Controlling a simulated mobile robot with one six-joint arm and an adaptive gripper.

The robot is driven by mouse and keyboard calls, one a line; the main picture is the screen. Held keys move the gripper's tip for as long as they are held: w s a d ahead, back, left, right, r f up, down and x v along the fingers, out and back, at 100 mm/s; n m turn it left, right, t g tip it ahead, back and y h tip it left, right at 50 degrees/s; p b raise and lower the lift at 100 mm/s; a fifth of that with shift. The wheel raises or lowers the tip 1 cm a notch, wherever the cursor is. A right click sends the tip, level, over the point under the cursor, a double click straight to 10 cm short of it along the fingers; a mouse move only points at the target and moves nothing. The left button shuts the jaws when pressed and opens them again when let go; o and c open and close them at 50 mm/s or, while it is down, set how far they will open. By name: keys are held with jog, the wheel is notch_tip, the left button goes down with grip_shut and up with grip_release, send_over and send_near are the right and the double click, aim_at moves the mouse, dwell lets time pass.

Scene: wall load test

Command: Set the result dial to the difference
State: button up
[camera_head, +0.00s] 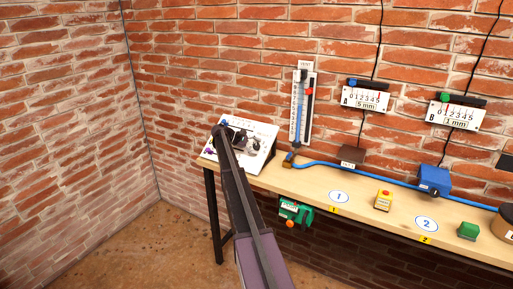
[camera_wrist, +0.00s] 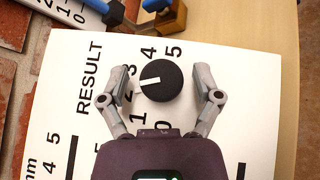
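The result dial is a black round knob (camera_wrist: 160,80) with a white pointer line on a white panel marked RESULT. Its scale runs from 0 to 5, and the pointer faces picture-left, close to the 2. My gripper (camera_wrist: 160,98) is open, with one finger on each side of the knob and visible gaps to it. In the head view, my arm reaches the white panel (camera_head: 262,132) on the bench's left end and partly hides it. Gauge A (camera_head: 367,101), marked 5 mm, and gauge B (camera_head: 456,117), marked 1 mm, hang on the wall; their readings are too small to tell.
The wooden bench (camera_head: 300,179) runs along the brick wall. An upright scale (camera_head: 302,103) stands behind the panel. A blue hose (camera_head: 321,163), a yellow box with a red button (camera_head: 384,201) and a green block (camera_head: 468,231) lie to the right. A green device (camera_head: 295,212) hangs at the front edge.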

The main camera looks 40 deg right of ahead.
jog(key=shift+s+a+f+b, duration=0.1)
jog(key=shift+b, duration=0.2)
